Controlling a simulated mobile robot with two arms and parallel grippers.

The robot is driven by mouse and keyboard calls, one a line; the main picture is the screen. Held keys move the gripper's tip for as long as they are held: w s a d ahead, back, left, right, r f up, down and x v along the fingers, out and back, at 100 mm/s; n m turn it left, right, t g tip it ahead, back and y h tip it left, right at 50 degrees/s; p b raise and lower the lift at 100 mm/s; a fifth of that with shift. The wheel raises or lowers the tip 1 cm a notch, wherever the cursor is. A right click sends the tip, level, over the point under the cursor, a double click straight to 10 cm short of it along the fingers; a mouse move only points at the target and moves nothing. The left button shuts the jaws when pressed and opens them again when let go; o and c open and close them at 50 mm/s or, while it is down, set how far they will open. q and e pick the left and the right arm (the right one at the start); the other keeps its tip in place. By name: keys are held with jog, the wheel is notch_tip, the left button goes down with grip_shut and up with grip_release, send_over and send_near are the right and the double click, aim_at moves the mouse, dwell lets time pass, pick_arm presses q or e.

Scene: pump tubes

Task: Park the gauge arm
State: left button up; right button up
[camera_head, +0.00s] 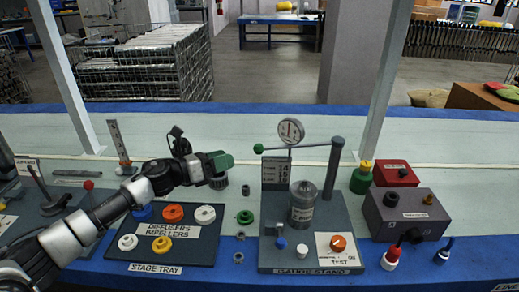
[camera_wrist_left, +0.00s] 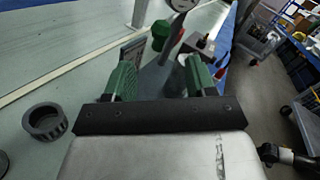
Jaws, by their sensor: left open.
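The gauge stand (camera_head: 290,262) is a dark base plate with a grey post (camera_head: 333,170) at its right rear. The gauge arm (camera_head: 312,146) is a grey bar reaching left from the post top, with a round white gauge (camera_head: 290,131) on it. A metal and clear cylinder (camera_head: 302,205) stands below the arm. My left gripper (camera_head: 226,161) is open and empty, left of the ball. My right gripper is not in view.
The stage tray (camera_head: 200,250) with coloured rings lies under my left arm. A dark ribbed cup (camera_wrist_left: 45,121) stands near my gripper. A grey box (camera_head: 405,213), a red box (camera_head: 396,173) and a green bottle (camera_head: 361,178) stand right of the stand.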

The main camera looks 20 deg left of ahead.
aim_at(258, 149)
pick_arm(q)
jog(key=p+x, duration=0.1)
jog(key=x, duration=0.9)
jog(key=shift+w+d, duration=0.15)
jog(key=shift+d, duration=0.2)
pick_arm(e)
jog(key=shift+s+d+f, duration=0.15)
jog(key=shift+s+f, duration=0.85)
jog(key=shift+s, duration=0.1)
pick_arm(q)
grip_shut()
